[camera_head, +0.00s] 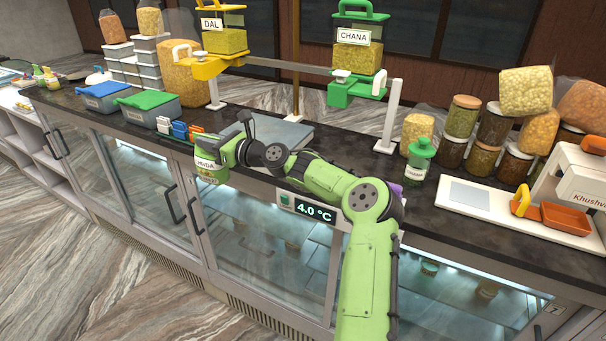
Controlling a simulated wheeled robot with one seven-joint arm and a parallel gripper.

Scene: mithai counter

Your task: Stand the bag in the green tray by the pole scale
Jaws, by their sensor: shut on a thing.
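My gripper (232,151) is above the counter's front edge, left of the middle. It is shut on a packet with a white label, partly readable as "HEVDA" (207,164), and yellow-green contents below the label. The packet hangs roughly upright in front of the counter, and the gripper hides its top. The scale with a brass pole (296,60) stands behind. A green pan (351,93) at its right holds a container labelled CHANA (357,55). A yellow pan (207,68) at its left holds one labelled DAL (222,40).
Boxes with blue (103,89) and green (149,100) lids stand at left. Small colored packs (180,130) lie near the packet. Jars (462,117), a green bottle (419,160) and a white weighing machine (575,178) stand at right. A grey plate (290,133) lies behind my arm.

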